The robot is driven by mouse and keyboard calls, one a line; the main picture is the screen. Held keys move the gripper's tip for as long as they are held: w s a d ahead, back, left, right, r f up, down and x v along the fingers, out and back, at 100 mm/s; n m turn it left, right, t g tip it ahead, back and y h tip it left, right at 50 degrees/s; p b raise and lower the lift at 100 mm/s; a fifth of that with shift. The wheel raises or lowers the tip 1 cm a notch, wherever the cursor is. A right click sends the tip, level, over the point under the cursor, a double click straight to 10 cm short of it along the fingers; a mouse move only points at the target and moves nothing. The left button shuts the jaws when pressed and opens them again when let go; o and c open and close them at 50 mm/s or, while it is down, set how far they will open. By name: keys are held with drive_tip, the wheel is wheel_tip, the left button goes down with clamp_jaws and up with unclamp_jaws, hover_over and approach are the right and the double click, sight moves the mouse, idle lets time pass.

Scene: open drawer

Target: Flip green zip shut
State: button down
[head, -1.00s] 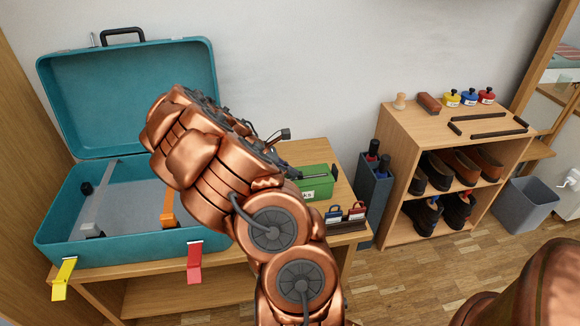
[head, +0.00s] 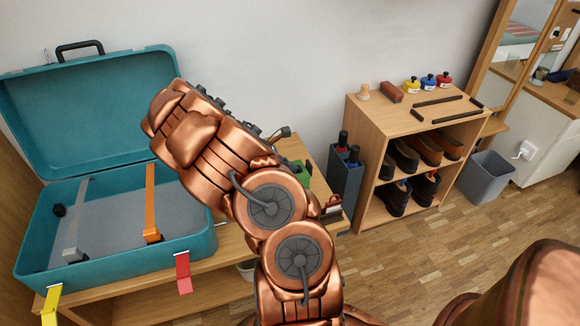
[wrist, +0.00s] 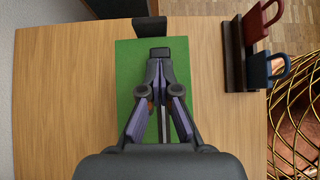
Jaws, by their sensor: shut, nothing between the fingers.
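A green box (wrist: 128,75) lies on the wooden table top in the wrist view, under my gripper. Only a sliver of the green box (head: 305,178) shows beside my arm in the head view. A dark strip (wrist: 165,122) runs along the middle of its top, between my fingers. I cannot tell whether this is the zip. My gripper (wrist: 160,68) is shut and empty over the green top, its fingers meeting near a dark block at the far end. I cannot tell whether they touch. The head view hides the fingers behind my arm.
A dark stand (wrist: 236,58) with red and blue tags is right of the green box. A black block (wrist: 149,27) stands at its far edge. An open teal suitcase (head: 200,243) fills the left; a shoe rack (head: 362,150) stands right. Bare wood lies either side of the box.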

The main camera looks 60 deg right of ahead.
drive_tip(key=p+v, duration=0.5)
drive_tip(key=v, duration=0.5)
idle(0.5)
drive_tip(key=s+a+r+m+y, duration=0.1)
drive_tip(key=s+a+r+m, duration=0.1)
drive_tip(key=a+r+m, duration=0.35)
drive_tip(key=s+a+r+m+t+y, duration=0.1)
drive_tip(key=s+a+r+m+y, duration=0.15)
drive_tip(key=s+a, duration=0.55)
drive_tip(key=s+a+r+m+t+y, duration=0.1)
drive_tip(key=s+a+r+y, duration=0.15)
drive_tip(key=a, duration=1.05)
drive_tip(key=s+a+r+m+t+y, duration=0.1)
drive_tip(key=s+a+r, duration=0.2)
drive_tip(key=s+a, duration=0.5)
drive_tip(key=s+a+p+v, duration=0.1)
drive_tip(key=p+v, duration=0.8)
drive_tip(key=s+a+p+v, duration=0.1)
drive_tip(key=p+v, duration=0.9)
drive_tip(key=shift+s+a+r+t, duration=0.2)
drive_tip(key=shift+a+r+t, duration=0.1)
drive_tip(key=shift+r, duration=0.25)
